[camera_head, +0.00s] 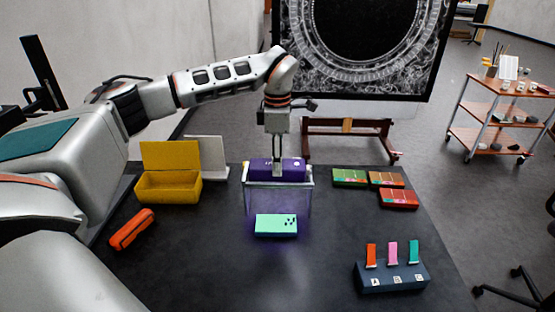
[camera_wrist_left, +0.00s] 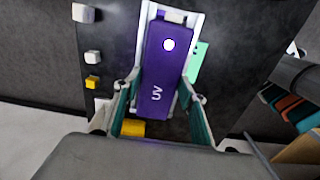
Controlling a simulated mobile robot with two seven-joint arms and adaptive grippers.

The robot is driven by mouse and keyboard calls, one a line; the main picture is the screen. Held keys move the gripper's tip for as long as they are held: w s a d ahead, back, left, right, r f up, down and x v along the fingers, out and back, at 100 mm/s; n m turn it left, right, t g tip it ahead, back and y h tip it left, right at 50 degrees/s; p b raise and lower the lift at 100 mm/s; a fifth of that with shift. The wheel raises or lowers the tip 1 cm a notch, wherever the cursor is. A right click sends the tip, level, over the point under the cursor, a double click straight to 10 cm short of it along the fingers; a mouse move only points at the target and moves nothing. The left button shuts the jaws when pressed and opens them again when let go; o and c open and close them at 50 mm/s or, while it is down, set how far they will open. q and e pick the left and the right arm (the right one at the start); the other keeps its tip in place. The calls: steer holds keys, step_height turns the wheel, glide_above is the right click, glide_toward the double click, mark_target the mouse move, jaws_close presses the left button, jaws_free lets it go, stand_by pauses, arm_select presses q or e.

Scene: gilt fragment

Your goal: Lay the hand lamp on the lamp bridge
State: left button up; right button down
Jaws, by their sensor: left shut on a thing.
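The hand lamp (camera_head: 292,171) is a purple bar; the left wrist view shows it (camera_wrist_left: 165,75) with a UV mark and a bright spot. My left gripper (camera_head: 277,172) points down and is shut on it, one teal-lined finger on each side in the wrist view. The lamp bridge (camera_head: 279,186) is a pale frame with clear legs standing on the dark table. The lamp lies along the bridge's top, between its pale rails (camera_wrist_left: 143,38); I cannot tell whether it touches them. A violet glow falls below. My right gripper is out of view.
A mint-green box (camera_head: 268,226) is under the bridge's front. An open yellow box (camera_head: 168,188) and orange object (camera_head: 131,229) are left. Colored boxes (camera_head: 398,198) and a dark-blue tag holder (camera_head: 391,276) are right. The front middle of the table is clear.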

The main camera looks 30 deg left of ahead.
arm_select(q)
steer(key=o, duration=1.4)
steer(key=shift+f, duration=0.15)
steer(key=shift+c, duration=0.2)
step_height(320, 180, up, 12)
